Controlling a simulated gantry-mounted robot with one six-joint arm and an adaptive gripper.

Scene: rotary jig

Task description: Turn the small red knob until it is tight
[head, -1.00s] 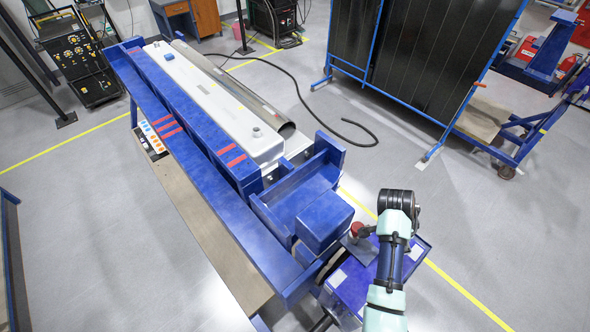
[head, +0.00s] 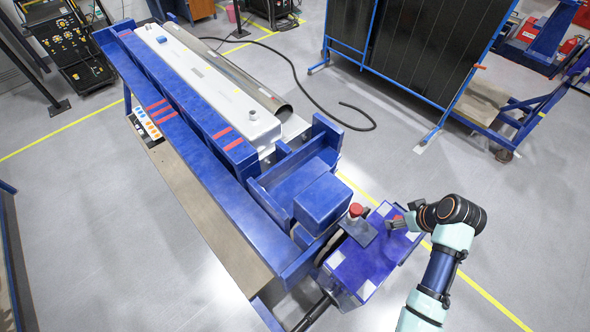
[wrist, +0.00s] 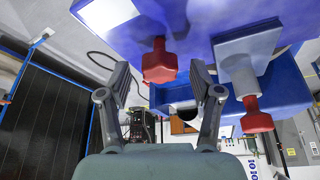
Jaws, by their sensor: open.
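A small red knob (wrist: 160,62) sticks out from the blue-purple box (wrist: 250,18) in the wrist view, between my gripper's (wrist: 159,78) two spread fingers. The fingers look apart from it on both sides. In the head view, a bit of this knob (head: 398,217) shows beside my gripper (head: 401,222), at the right part of the box top (head: 358,262). A second red knob (head: 356,210) stands on a grey plate to the left of my gripper. It also shows in the wrist view (wrist: 257,118), right of my fingers. My gripper is open and empty.
A blue block (head: 320,200) on the long blue jig (head: 205,190) stands left of the second knob. A dark panel rack (head: 420,50) stands behind on the floor. Open floor (head: 530,220) lies to the right of my arm.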

